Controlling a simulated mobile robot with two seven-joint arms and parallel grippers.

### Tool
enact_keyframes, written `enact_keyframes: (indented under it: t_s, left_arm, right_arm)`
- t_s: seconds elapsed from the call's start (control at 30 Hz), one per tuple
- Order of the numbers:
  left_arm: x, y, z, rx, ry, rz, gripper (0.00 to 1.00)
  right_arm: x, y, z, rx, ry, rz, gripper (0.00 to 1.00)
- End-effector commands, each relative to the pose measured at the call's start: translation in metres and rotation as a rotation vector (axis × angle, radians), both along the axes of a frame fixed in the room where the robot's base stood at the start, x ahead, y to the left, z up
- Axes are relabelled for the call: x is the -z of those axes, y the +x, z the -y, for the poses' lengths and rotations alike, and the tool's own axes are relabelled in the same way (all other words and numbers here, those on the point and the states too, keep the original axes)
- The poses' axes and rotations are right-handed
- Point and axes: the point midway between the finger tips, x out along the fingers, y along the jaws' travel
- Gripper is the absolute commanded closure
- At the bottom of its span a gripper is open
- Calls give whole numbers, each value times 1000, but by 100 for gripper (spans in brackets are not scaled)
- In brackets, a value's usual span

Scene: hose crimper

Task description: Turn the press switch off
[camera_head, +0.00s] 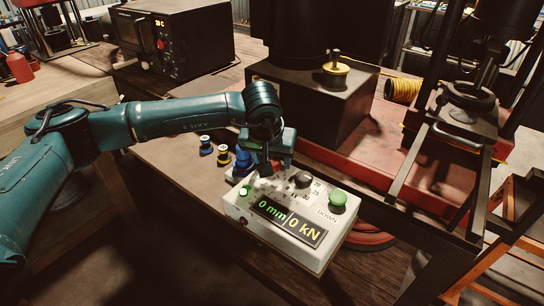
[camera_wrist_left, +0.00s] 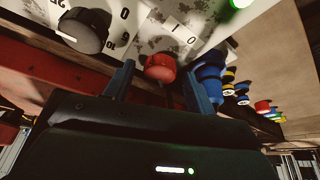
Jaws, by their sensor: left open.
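The press control box (camera_head: 285,245) is white, with a lit display (camera_head: 289,220) reading 0 mm and 0 kN. A green lamp (camera_head: 243,191) glows at its left; it also shows in the left wrist view (camera_wrist_left: 240,3). My left gripper (camera_head: 268,168) is over the box's far left corner. In the left wrist view, its open fingers (camera_wrist_left: 158,85) stand either side of a red knob (camera_wrist_left: 160,67), beside a plate marked with 1 and 0. Contact cannot be told. The gripper hides this knob in the head view.
A black dial (camera_head: 302,179) and a green DOWN button (camera_head: 338,198) are on the same panel. Small blue and yellow fittings (camera_head: 223,154) stand left of the box. The dark press block (camera_head: 315,105) rises behind. A black oven-like unit (camera_head: 175,38) stands at the back left.

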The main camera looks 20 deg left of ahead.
Motion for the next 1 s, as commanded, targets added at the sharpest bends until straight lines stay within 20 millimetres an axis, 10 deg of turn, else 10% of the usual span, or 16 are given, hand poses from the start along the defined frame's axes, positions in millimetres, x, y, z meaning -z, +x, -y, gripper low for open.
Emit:
enact_keyframes:
  t_s: [0.6, 1.0]
  left_arm:
    - [0, 0, 0, 0, 0, 0, 89]
    - [2, 0, 1, -82, 1, 1, 89]
  right_arm:
    - [-1, 1, 1, -3, -3, 3, 64]
    - [7, 0, -1, -7, 0, 8, 64]
